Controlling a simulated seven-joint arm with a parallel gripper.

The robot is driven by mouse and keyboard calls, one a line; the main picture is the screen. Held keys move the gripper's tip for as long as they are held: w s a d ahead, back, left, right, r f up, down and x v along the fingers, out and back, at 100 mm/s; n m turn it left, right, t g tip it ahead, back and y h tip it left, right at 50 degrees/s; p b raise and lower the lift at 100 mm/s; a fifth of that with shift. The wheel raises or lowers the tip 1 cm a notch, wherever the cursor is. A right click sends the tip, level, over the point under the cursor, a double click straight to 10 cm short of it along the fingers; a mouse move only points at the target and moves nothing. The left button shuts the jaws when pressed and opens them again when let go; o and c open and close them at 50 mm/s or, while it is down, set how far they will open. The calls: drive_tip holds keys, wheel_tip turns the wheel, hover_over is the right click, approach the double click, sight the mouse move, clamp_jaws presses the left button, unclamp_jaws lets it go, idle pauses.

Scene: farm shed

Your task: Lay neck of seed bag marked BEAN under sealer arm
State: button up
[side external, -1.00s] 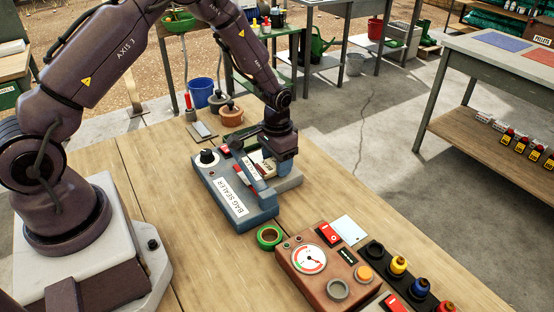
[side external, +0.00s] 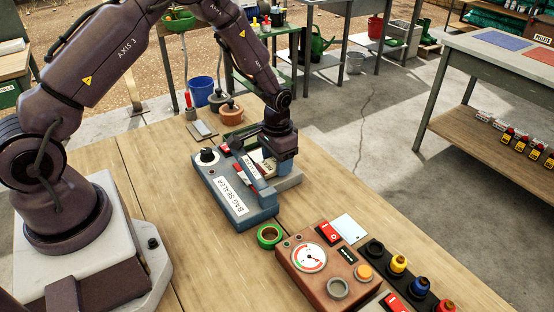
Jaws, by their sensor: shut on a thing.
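The blue-grey bag sealer (side external: 232,208) sits on the wooden bench, with its name on a white label. Its narrow sealer arm (side external: 246,166) runs lengthwise over the body. A small pale seed bag (side external: 268,166) with dark print is beside the arm, on the side away from my base; its print is too small to read surely. My gripper (side external: 277,163) points down over the sealer's far side and is shut on the bag. The fingers partly hide the bag. I cannot tell whether its neck lies under the sealer arm.
A green tape ring (side external: 269,237) and a brown gauge box (side external: 325,267) stand in front of the sealer. A row of coloured knobs (side external: 398,265) lies to the right. Pots (side external: 230,113) and a small grey plate (side external: 201,131) are behind the sealer. Bare bench lies left of it.

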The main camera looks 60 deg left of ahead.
idle(0.3)
drive_tip(key=o, duration=1.3)
drive_tip(key=shift+o, duration=0.2)
drive_tip(key=shift+r, duration=4)
